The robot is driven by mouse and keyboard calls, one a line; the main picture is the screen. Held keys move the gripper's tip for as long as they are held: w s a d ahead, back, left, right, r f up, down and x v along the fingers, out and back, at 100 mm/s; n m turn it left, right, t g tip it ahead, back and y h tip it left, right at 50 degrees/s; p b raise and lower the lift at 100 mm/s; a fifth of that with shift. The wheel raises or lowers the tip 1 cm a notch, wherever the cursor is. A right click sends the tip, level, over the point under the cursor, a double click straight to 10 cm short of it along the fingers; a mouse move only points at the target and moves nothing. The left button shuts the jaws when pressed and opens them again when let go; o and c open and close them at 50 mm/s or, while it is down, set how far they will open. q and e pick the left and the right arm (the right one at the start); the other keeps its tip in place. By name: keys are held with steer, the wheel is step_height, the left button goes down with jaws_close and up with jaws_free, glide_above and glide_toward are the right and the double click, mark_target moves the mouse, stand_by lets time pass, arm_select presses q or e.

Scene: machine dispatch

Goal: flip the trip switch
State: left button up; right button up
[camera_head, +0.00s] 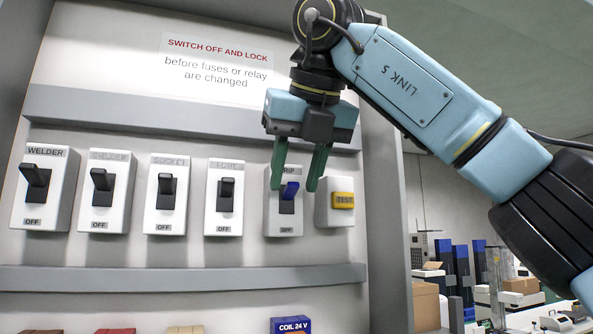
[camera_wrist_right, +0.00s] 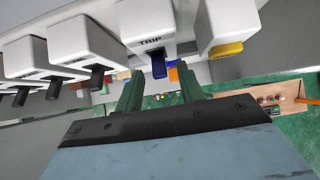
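The trip switch (camera_head: 285,222) is a white box labelled TRIP with a blue lever (camera_head: 290,191) in a dark slot. The lever sits in the upper part of the slot, above an OFF mark. My right gripper (camera_head: 294,186) has dark green fingers, spread apart, one on each side of the blue lever. The right wrist view shows the blue lever (camera_wrist_right: 159,64) in front of the gap between the open fingers (camera_wrist_right: 160,92). The fingers do not appear to touch the lever; the exact depth is hard to tell. My left gripper is in neither view.
White switches with black levers, including WELDER (camera_head: 43,190) and SOCKET (camera_head: 166,195), stand in a row to the left. A yellow TEST button (camera_head: 343,200) is close on the right. Grey rails (camera_head: 180,278) run below and above the row.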

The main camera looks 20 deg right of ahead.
steer(key=v, duration=1.3)
steer(key=shift+s, duration=0.2)
